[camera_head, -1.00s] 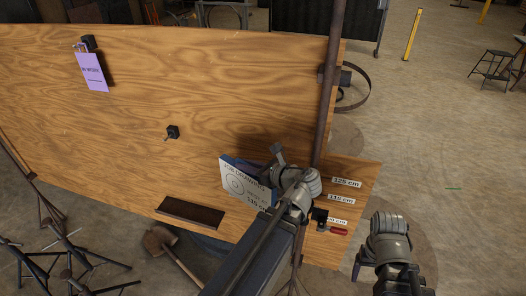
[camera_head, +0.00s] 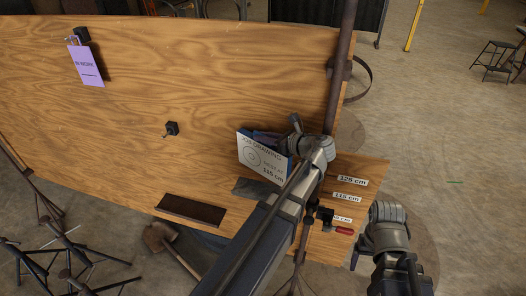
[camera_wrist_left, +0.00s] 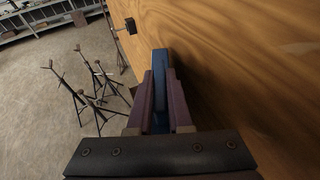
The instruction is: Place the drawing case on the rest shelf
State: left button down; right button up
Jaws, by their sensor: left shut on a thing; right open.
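The drawing case (camera_head: 263,158) is blue with a white face reading "JOB DRAWING" and "115 cm". It is tilted in front of the wooden board in the head view. My left gripper (camera_head: 292,142) is shut on its right side. In the left wrist view the blue case (camera_wrist_left: 161,75) stands edge-on between the two fingers, close to the board. A dark brown ledge (camera_head: 190,210), likely the rest shelf, is on the board's lower part, left of and below the case; its top looks empty. My right gripper (camera_head: 388,222) is at the lower right, apart from everything; its fingertips are mostly hidden.
The wooden board (camera_head: 220,70) carries a purple tag (camera_head: 86,65) on a hook and a small black knob (camera_head: 171,129). Height labels (camera_head: 352,181) and a red-handled clamp (camera_head: 341,230) are near the upright post (camera_head: 342,70). Dark stands (camera_head: 50,250) are at lower left. Open floor is at right.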

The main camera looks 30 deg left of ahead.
aim_at(264, 151)
pick_arm(q)
notch_tip(264, 151, down, 2)
jog(key=shift+s+d+f+b, duration=0.1)
jog(key=shift+s+b, duration=0.05)
jog(key=shift+b, duration=0.85)
jog(key=shift+f, duration=0.15)
jog(key=shift+f+b, duration=0.55)
jog(key=shift+b, duration=0.15)
notch_tip(264, 151, down, 2)
jog(key=shift+f+b, duration=0.1)
jog(key=shift+b, duration=0.95)
jog(key=shift+f+b, duration=0.3)
jog(key=shift+w, duration=0.3)
jog(key=shift+s, duration=0.1)
